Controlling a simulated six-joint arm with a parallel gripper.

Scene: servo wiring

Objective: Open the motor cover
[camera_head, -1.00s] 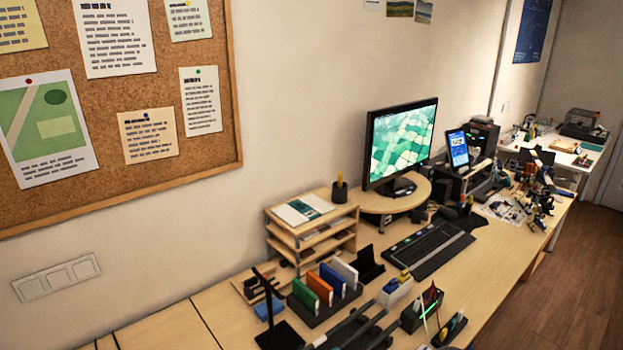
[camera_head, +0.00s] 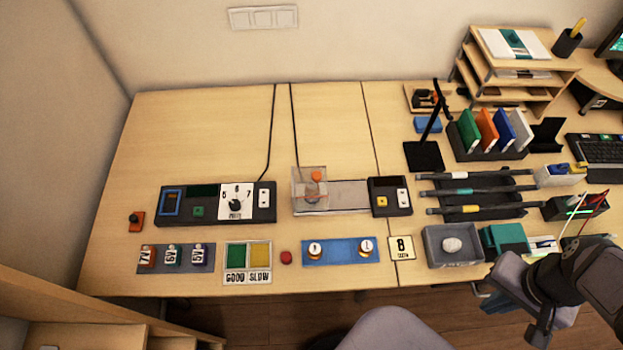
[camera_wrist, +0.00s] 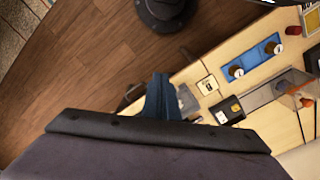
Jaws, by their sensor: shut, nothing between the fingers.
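The motor cover (camera_head: 309,190) is a clear box with an orange knob (camera_head: 317,176) on top. It sits shut over the left end of a grey-and-black motor unit (camera_head: 346,196) in the head view. My gripper (camera_wrist: 162,96) is shut and empty, high above the desk's front edge. In the head view my arm is at the lower right, well to the right of the cover and not touching it.
A black panel with a dial (camera_head: 236,203) stands left of the motor unit. A blue strip with two knobs (camera_head: 340,251) lies in front. Black racks (camera_head: 480,193) and a grey tray (camera_head: 437,252) stand to the right. Desk behind the cover is clear apart from cables.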

